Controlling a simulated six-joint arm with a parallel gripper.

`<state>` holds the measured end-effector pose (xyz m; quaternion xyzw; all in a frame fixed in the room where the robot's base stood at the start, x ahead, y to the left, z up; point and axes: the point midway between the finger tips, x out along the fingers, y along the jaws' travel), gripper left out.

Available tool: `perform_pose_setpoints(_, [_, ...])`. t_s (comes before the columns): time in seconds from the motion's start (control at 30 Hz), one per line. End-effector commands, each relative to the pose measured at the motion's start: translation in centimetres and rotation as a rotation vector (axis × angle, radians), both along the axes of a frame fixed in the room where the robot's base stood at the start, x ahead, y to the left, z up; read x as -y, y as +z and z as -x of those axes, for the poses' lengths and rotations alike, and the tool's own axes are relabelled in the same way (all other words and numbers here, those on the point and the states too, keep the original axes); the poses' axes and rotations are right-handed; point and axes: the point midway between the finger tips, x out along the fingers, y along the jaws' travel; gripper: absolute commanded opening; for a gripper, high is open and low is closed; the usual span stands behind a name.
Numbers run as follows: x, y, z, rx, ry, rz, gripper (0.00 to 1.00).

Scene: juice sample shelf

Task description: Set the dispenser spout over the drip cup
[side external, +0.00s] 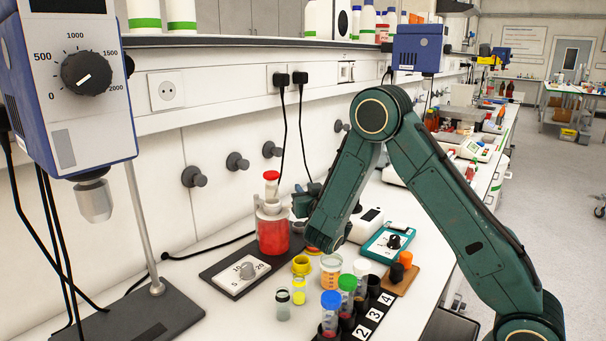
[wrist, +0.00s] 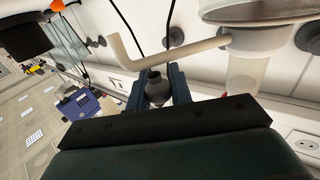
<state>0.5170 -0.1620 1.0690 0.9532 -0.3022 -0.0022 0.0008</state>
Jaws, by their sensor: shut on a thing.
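The dispenser (side external: 272,232) is a jar of red juice with a red-capped top, standing on a dark base with a dial. Its beige bent spout (wrist: 190,48) shows in the wrist view, running from the collar (wrist: 255,42) to a turned tip at the left. My gripper (wrist: 158,92) is shut on the spout's grey rounded knob (wrist: 154,82). In the side view my gripper (side external: 303,206) is just right of the dispenser and hides the spout. A small orange-rimmed cup (side external: 313,250) sits below my gripper; I cannot tell whether it is the drip cup, or whether the tip is above it.
Yellow-topped pots (side external: 301,265), a beaker of peach liquid (side external: 331,264) and tubes with blue and green caps (side external: 331,300) crowd the front. A teal device (side external: 385,245) and a brown mat (side external: 400,284) lie to the right. A stirrer stand (side external: 155,310) is at left.

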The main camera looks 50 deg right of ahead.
Motion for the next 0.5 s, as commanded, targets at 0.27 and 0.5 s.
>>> perform_pose_setpoints(0.27, [0.54, -0.36, -0.64, -0.008, 0.091, -0.008, 0.00])
perform_pose_setpoints(0.5, [0.74, -0.74, -0.96, -0.019, 0.137, -0.013, 0.00])
